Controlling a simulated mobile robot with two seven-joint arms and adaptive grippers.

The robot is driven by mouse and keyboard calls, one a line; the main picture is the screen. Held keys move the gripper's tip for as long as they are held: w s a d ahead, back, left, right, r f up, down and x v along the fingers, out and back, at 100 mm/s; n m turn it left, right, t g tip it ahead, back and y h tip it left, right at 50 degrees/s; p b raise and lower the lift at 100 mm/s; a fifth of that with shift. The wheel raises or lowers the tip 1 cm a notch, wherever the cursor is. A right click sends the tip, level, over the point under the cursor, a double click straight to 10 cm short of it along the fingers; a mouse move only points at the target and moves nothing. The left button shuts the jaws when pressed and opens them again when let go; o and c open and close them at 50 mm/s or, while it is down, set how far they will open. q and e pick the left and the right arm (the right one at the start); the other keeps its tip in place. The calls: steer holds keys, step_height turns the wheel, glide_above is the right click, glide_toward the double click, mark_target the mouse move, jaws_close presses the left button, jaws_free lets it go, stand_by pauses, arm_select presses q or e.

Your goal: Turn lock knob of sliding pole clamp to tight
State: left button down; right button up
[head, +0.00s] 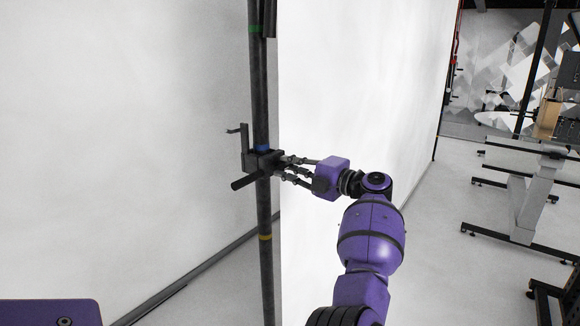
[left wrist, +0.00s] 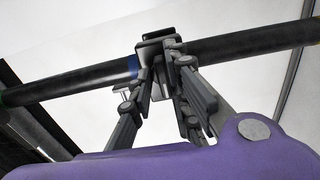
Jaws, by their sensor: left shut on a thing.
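A dark vertical pole (head: 262,110) stands in the middle of the head view. A dark sliding clamp (head: 252,161) sits around it, just below a blue band, with a bar pointing lower left and a thin bracket rising on its left. The clamp also shows in the left wrist view (left wrist: 158,43). My left gripper (head: 284,168) is at the clamp's right side, its fingers shut on the lock knob. The fingers (left wrist: 160,84) mostly cover the knob, so its turn position cannot be told. My right gripper is not in view.
White panels (head: 130,120) stand behind the pole on both sides. The pole has a green band above and a yellow band (head: 265,237) below the clamp. Grey benches (head: 520,190) stand at the far right, with bare floor between them and the panel.

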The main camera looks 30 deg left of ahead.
arm_select(q)
steer(key=c, duration=1.8)
jaws_free()
steer(key=shift+d, duration=0.1)
steer(key=d, duration=0.8)
steer(key=s+d, duration=0.1)
steer(key=d, duration=0.3)
